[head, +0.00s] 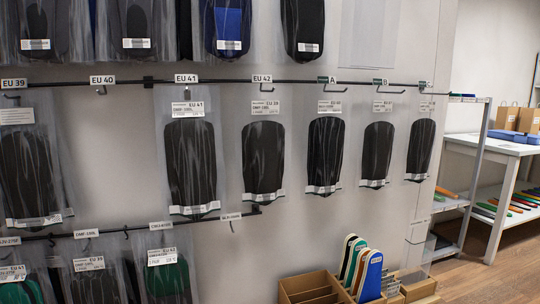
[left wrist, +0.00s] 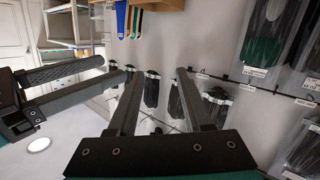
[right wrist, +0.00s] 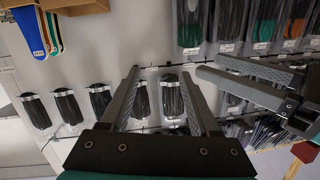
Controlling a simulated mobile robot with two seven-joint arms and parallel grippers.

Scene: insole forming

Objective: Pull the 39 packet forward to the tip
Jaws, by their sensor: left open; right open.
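A clear packet (head: 30,165) with a dark insole hangs under the rail label EU 39 at the far left in the head view. Another packet (head: 263,155), under the rail label EU 42, has a header that seems to read EU 39, in small print. The hook labelled EU 40 (head: 100,91) is bare. My left gripper (left wrist: 157,72) is open and empty in the left wrist view, with hanging packets beyond it. My right gripper (right wrist: 160,72) is open and empty in the right wrist view, facing the wall. Neither gripper shows in the head view.
A packet labelled EU 41 (head: 190,165) hangs beside the EU 42 hook, with several smaller packets to its right. A lower rail (head: 130,228) carries more packets. A cardboard box (head: 310,288) with coloured insoles stands below. A white table (head: 490,146) is at the right.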

